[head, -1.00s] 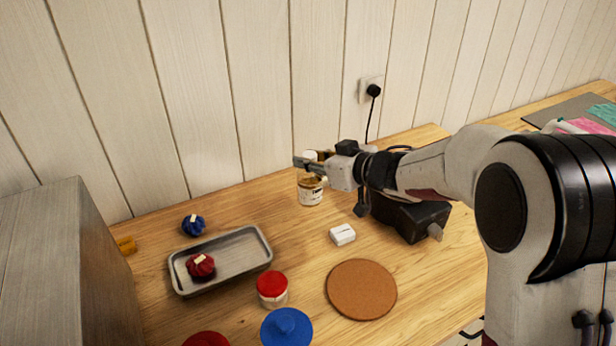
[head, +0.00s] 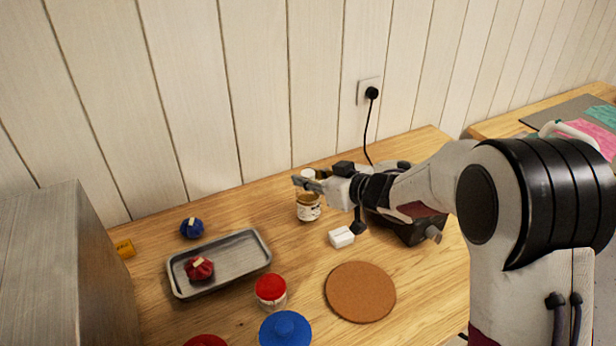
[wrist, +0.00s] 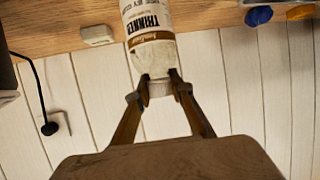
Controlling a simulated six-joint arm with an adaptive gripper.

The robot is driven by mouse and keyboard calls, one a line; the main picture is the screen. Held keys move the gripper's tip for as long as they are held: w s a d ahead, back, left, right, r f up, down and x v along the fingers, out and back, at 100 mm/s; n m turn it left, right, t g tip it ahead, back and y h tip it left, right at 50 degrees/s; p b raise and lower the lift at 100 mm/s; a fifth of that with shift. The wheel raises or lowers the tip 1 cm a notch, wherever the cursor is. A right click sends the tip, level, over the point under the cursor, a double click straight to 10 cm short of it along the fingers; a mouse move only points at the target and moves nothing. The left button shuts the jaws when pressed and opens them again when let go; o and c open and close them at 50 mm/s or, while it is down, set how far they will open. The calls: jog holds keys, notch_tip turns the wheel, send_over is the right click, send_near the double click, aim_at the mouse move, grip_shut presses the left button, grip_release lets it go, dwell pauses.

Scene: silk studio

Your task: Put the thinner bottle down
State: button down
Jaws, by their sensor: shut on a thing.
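The thinner bottle (head: 308,212) is white with a brown band and a white cap, and stands about upright near the back wall in the head view. In the wrist view its label reads THINNER (wrist: 150,25). The wrist view shows the two fingertips (wrist: 160,88) on either side of the narrow end. The bottle's base is close to the wooden table (head: 240,215); I cannot tell whether it touches.
A small white block (head: 341,237) lies just right of the bottle. A black device (head: 410,232) sits behind my arm. A grey tray (head: 262,262) holds a red bundle (head: 199,268). A round cork mat (head: 360,292), red-lidded jar (head: 271,291) and blue lid (head: 285,328) are nearer.

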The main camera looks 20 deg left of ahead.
dwell(0.3)
jog(key=c, duration=1.8)
grip_release()
jog(key=shift+f, duration=0.1)
jog(key=shift+r, duration=0.2)
jog(key=shift+v, duration=6)
